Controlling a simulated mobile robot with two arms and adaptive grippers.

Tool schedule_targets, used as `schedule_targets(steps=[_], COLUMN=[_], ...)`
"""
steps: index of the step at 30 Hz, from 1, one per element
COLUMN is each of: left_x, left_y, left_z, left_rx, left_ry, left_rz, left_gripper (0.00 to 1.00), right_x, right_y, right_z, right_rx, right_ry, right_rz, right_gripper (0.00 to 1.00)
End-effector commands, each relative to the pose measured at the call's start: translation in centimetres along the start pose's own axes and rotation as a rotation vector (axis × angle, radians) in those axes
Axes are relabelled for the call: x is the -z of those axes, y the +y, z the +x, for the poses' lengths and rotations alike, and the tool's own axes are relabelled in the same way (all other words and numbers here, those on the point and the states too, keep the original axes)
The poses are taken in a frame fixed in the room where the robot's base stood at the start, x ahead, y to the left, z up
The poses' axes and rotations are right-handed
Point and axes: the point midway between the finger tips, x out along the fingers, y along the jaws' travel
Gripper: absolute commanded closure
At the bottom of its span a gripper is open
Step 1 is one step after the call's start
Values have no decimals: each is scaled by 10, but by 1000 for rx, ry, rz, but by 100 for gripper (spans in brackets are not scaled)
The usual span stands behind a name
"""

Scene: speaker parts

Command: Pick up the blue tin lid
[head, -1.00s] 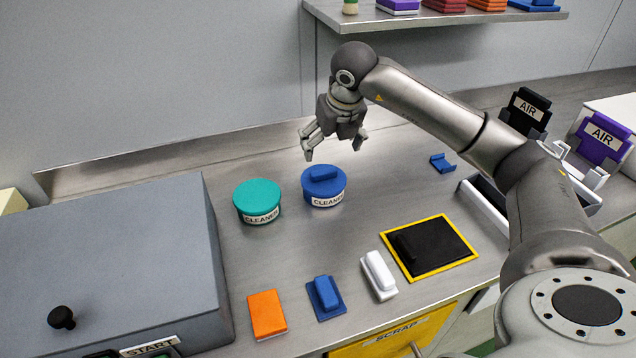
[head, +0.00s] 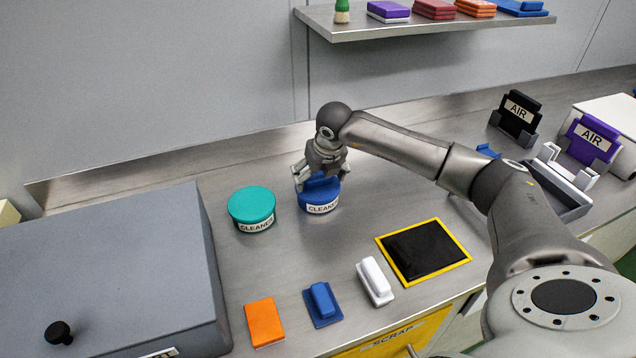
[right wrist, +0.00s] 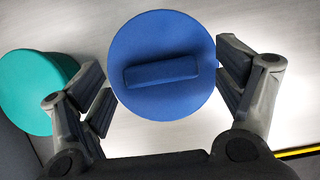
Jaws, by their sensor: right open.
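The blue tin lid (head: 314,194), round with a bar handle on top, sits on a tin with a CLEANER label (head: 322,208). In the right wrist view, the lid (right wrist: 160,35) fills the middle, its handle slightly tilted. My right gripper (head: 321,180) is open just above the lid, and the right wrist view shows its fingers (right wrist: 165,92) either side of the lid with nothing held. I cannot tell whether a finger touches the rim. My left gripper is not in view.
A teal-lidded cleaner tin (head: 252,207) stands close on the left. A grey box (head: 110,260) is further left. Orange (head: 265,322), blue (head: 322,303) and white (head: 374,280) blocks lie in front, beside a yellow-edged black mat (head: 425,250). Black and purple AIR parts are at right.

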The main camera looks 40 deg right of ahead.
Motion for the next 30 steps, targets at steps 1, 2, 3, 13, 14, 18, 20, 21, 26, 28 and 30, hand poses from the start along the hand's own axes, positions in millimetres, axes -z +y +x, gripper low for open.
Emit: schedule_targets(steps=[1,2,3,13,14,18,20,21,26,28,30], left_x=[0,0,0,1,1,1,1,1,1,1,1], left_y=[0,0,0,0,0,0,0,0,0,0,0], left_z=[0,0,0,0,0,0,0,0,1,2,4], left_rx=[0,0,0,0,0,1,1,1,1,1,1], left_ry=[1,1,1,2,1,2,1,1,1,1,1], left_rz=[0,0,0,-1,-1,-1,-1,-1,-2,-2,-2], left_gripper=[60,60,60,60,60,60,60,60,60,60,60], right_x=[0,0,0,0,0,0,0,0,-1,-2,-3], right_y=[0,0,0,0,0,0,0,0,0,0,0], right_z=[1,2,2,2,2,1,1,1,1,-1,-5], right_rx=[0,0,0,0,0,0,0,0,0,0,0], right_ry=[0,-1,-1,-1,-1,-1,-1,-1,-2,-2,-4], right_rz=[0,0,0,0,0,0,0,0,0,0,0], right_gripper=[12,12,12,40,43,61,62,62,62,62,62])
